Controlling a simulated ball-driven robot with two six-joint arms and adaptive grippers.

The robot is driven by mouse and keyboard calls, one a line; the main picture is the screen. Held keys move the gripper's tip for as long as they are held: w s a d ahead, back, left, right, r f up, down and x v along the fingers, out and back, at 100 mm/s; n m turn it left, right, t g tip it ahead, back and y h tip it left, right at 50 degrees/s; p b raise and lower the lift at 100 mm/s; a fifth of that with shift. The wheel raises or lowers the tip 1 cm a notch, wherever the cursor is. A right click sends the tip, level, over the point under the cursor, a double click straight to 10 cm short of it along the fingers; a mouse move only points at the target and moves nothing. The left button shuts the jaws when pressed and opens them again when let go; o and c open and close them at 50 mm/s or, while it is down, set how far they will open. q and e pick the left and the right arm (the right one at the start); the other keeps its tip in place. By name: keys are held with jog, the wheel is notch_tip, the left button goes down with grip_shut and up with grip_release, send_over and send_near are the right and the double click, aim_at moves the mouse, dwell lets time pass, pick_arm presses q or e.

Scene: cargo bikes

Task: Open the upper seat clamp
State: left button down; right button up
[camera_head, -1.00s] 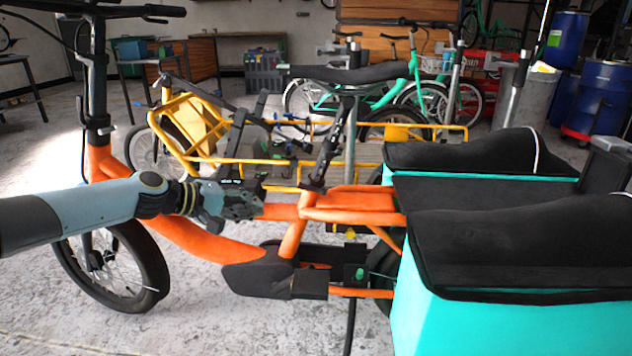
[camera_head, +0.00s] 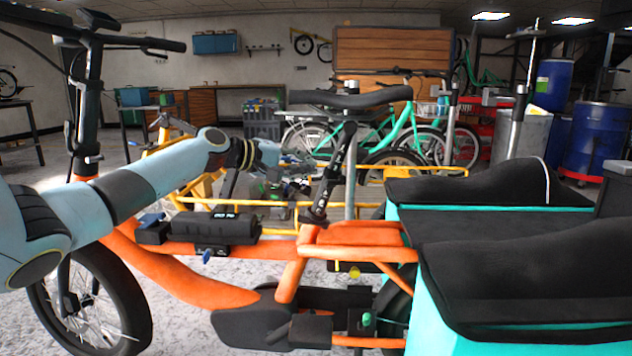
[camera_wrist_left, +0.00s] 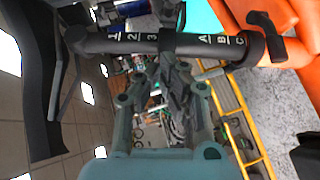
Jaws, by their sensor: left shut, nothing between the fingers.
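The orange bike's black seat post (camera_head: 332,172) rises tilted to the black saddle (camera_head: 350,97). In the left wrist view the post (camera_wrist_left: 140,44) crosses the upper picture, with white numbers and letters. A dark collar (camera_head: 316,212) sits where the post meets the orange frame; in the wrist view a black lever (camera_wrist_left: 264,22) stands out near that end. I cannot tell for sure which part is the upper clamp. My left gripper (camera_head: 300,186) is shut and empty, just left of the post; its fingers (camera_wrist_left: 172,75) point toward the post. Contact is unclear. My right gripper is out of view.
A black box (camera_head: 214,229) is on the orange frame (camera_head: 190,288) below my left arm. Teal cargo boxes with black covers (camera_head: 500,240) fill the right. A yellow cargo bike (camera_head: 282,222) stands behind. Blue barrels (camera_head: 598,140) stand at the back right.

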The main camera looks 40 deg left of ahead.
aim_at(334, 182)
pick_arm(q)
jog(key=d, duration=0.2)
jog(key=s+d+f, duration=0.1)
jog(key=shift+d, duration=0.4)
jog(key=shift+r, duration=0.1)
